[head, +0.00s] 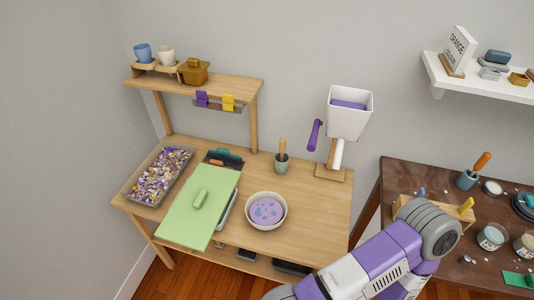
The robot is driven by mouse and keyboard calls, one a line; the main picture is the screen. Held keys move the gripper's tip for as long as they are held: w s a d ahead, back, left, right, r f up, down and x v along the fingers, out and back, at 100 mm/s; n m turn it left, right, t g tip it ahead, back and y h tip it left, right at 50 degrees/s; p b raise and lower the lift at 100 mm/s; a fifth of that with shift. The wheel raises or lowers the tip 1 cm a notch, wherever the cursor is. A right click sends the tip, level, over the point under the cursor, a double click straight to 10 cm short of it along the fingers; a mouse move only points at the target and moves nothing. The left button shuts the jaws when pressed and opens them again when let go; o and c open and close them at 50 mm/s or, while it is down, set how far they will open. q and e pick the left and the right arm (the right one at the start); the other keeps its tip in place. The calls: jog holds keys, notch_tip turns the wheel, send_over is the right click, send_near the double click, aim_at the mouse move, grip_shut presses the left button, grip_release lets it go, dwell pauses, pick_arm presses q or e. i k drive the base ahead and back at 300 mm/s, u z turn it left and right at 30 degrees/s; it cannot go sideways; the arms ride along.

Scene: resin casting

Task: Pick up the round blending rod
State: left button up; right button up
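No rod can be told for certain as the round blending rod. A wooden-handled tool (282,147) stands upright in a small grey-green cup (281,164) at the back of the light wooden table. Another tool with an orange handle (483,161) leans in a blue cup (467,180) on the dark table at right. The lower ends of both tools are hidden in their cups. One of my arms, purple, white and grey, reaches in at the bottom right, in front of the dark table. Neither of my grippers shows.
The light table (316,215) holds a tray of colourful chips (160,177), a green lidded box (199,205), a bowl of purple mix (266,210) and a white hopper (347,113). The dark table (400,180) holds jars and a wooden block (433,207). A white shelf (470,83) is above.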

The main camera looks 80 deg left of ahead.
aim_at(282, 148)
jog(key=u, duration=2.1)
